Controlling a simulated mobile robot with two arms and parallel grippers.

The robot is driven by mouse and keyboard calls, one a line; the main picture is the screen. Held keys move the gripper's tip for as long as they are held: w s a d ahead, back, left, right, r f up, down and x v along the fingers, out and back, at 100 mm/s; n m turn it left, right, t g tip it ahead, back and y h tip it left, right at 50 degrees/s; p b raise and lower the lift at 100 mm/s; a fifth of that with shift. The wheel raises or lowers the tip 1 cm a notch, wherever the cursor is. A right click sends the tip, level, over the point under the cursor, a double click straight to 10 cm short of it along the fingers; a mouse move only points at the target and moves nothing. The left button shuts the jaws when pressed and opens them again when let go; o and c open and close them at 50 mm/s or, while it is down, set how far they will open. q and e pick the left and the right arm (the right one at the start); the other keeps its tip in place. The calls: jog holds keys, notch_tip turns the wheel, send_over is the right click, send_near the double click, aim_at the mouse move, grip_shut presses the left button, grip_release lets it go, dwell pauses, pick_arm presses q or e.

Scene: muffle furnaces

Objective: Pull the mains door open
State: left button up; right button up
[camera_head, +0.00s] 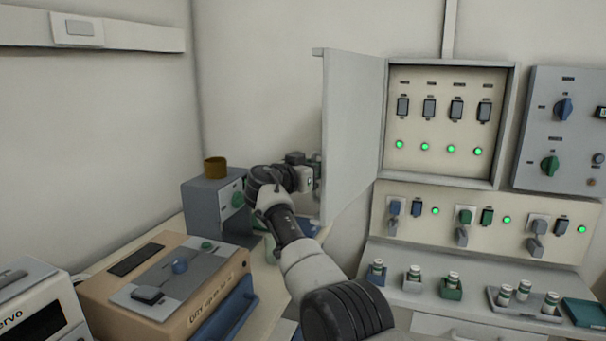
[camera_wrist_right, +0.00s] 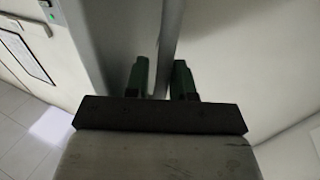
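The mains door (camera_head: 352,135) is a pale grey panel on the left side of the mains cabinet (camera_head: 510,125). It stands swung wide out to the left, and the cabinet's inside is exposed. My right gripper (camera_head: 314,173) is at the door's outer, free edge. In the right wrist view, the two green fingers of the right gripper (camera_wrist_right: 162,80) are apart, with the narrow edge of a panel (camera_wrist_right: 169,45) running between them. I cannot tell whether either finger touches it. My left gripper is not in view.
The cabinet holds several switches (camera_head: 429,109) and lit green lamps (camera_head: 424,146). A socket panel (camera_head: 400,236) and a shelf with small jars (camera_head: 413,272) lie below. A blue-grey furnace (camera_head: 205,222) and an orange-brown box (camera_head: 170,285) stand left of my right arm.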

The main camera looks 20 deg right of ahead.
jog(key=b+v, duration=0.2)
jog(key=v, duration=0.8)
